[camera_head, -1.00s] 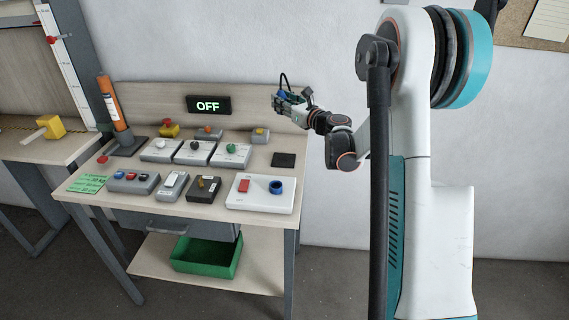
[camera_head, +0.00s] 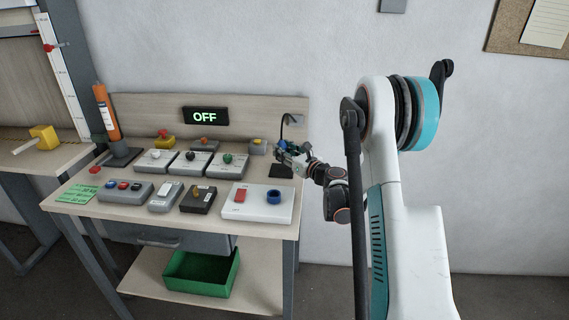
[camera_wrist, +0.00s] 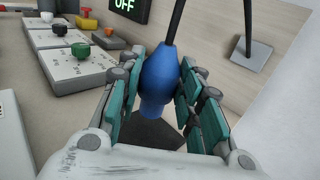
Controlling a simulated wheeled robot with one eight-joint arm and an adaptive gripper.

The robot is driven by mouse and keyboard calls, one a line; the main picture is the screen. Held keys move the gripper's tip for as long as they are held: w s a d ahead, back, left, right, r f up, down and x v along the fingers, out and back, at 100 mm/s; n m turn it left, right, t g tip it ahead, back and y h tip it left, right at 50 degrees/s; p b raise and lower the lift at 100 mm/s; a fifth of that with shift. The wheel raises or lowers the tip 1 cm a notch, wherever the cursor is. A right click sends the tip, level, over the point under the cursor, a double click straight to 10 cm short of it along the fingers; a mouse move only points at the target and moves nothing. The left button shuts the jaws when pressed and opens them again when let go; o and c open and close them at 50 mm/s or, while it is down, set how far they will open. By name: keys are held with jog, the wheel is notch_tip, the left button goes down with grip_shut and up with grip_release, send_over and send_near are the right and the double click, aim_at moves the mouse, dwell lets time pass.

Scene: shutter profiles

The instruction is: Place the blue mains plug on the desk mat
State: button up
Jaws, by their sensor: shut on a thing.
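My gripper (camera_head: 284,151) is shut on the blue mains plug (camera_wrist: 158,82), which shows between the teal finger pads in the wrist view. A black cable runs up from the plug. The dark desk mat (camera_head: 281,171) lies at the right back part of the bench, partly hidden by my gripper in the head view. In the wrist view the mat (camera_wrist: 160,133) shows below the plug. The plug appears to be above the mat; the exact gap cannot be told.
A white panel (camera_head: 240,207) with a red switch and a blue ring (camera_head: 273,196) stands in front of the mat. Several control boxes fill the bench to the left. An OFF display (camera_head: 206,116) is on the back board. A grey wall socket plate (camera_wrist: 240,52) with a cable is behind.

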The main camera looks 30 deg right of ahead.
jog(key=shift+f+b, duration=0.7)
jog(key=shift+f, duration=1.3)
jog(key=shift+f, duration=0.15)
jog(key=o, duration=1.1)
jog(key=shift+c, duration=0.2)
jog(key=s+d+p, duration=0.2)
jog(key=s, duration=0.9)
jog(key=shift+s+d+p, duration=0.15)
jog(key=shift+s+p, duration=0.15)
jog(key=shift+s, duration=0.1)
jog(key=shift+r, duration=0.25)
